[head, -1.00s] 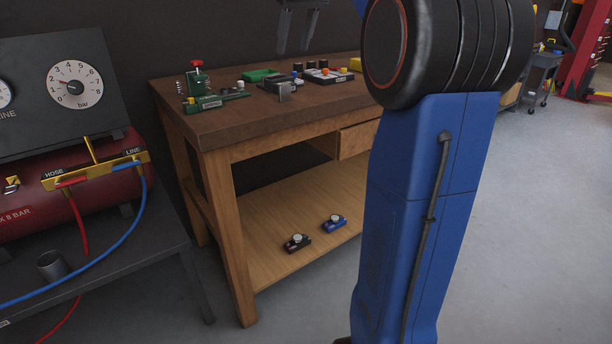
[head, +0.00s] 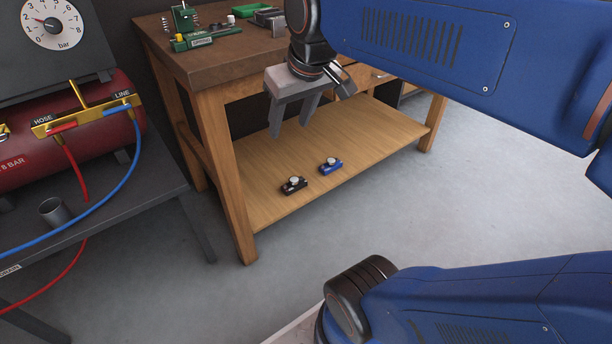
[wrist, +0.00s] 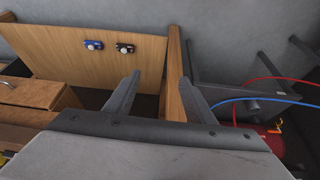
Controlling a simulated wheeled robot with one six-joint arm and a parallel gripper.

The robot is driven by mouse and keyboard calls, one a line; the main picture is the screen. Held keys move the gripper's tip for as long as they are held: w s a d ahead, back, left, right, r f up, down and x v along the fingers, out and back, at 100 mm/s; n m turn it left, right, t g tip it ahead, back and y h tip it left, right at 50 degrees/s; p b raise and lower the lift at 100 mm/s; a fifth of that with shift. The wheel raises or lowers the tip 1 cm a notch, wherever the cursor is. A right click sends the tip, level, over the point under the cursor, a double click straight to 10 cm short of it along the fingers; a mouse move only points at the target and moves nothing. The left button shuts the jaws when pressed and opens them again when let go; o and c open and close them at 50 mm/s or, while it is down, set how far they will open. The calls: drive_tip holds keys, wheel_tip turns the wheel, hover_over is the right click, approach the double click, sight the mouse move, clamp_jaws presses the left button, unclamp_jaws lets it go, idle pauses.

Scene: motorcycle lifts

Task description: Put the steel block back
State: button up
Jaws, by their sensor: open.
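A small grey metallic block (head: 278,24) shows at the right end of the visible bench top in the head view, partly cut off behind my arm. I cannot tell for sure that it is the steel block. My gripper (head: 290,128) is open and empty, fingers pointing down, in front of the bench and below its top edge. In the wrist view my gripper (wrist: 160,78) has nothing between its fingers.
The wooden bench (head: 200,70) carries a green device (head: 190,35). Its lower shelf (head: 360,150) holds a black piece (head: 294,185) and a blue piece (head: 331,166), both with pale knobs. A red tank (head: 65,140) with hoses stands left. Floor in front is clear.

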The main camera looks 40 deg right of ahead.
drive_tip(key=s+a+f, duration=0.1)
drive_tip(key=s+f, duration=0.7)
drive_tip(key=f, duration=0.2)
drive_tip(key=shift+a+f, duration=0.4)
drive_tip(key=shift+s, duration=0.1)
idle(0.3)
